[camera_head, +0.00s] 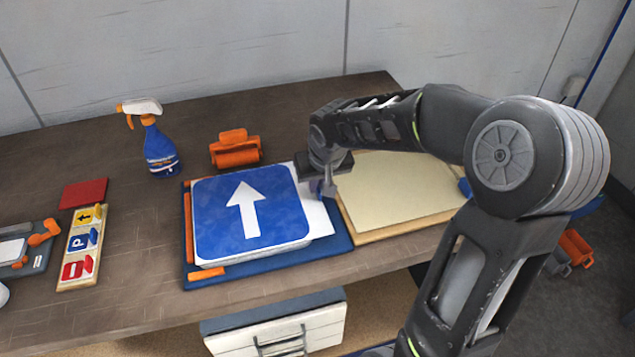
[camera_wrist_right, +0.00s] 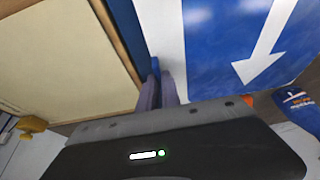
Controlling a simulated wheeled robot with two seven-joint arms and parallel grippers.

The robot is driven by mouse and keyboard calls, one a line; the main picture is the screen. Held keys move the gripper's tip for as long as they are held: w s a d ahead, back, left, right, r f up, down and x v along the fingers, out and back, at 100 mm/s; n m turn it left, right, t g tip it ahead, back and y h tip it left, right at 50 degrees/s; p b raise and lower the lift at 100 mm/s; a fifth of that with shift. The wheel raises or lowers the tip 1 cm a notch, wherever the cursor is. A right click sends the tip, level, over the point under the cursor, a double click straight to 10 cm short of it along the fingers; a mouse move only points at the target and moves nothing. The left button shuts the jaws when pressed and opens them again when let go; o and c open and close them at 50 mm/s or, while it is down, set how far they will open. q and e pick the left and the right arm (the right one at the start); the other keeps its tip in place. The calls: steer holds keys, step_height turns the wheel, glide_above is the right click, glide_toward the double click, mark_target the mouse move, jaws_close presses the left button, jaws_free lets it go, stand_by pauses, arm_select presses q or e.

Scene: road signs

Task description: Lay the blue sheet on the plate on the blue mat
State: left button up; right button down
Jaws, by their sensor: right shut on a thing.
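The blue sheet (camera_head: 215,225) with a white up arrow lies over the blue mat (camera_head: 340,243). A white strip (camera_head: 313,215) shows beyond its right edge; I cannot tell whether it belongs to the sheet. The plate is mostly hidden; a pale rim (camera_head: 212,264) below the front edge may be part of it. My right gripper (camera_head: 325,188) is at the strip's right edge, pointing down. In the right wrist view its fingers (camera_wrist_right: 160,88) are closed together beside the white strip (camera_wrist_right: 165,40), with the blue sheet (camera_wrist_right: 225,45) to the right. My left gripper is out of view.
A cream board (camera_head: 395,190) lies right of the mat. An orange roller (camera_head: 235,150) and a blue spray bottle (camera_head: 158,145) stand behind. Orange strips (camera_head: 206,274) edge the mat. A sign sample board (camera_head: 80,248) and red block (camera_head: 84,193) lie left.

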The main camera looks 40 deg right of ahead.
steer(key=shift+f+b, duration=0.15)
steer(key=shift+b, duration=0.15)
stand_by(0.5)
steer(key=c, duration=1.5)
jaws_free()
steer(key=shift+o, duration=0.5)
steer(key=o, duration=0.6)
steer(key=shift+c, duration=0.2)
steer(key=shift+r+p, duration=2.25)
steer(key=shift+r, duration=1.3)
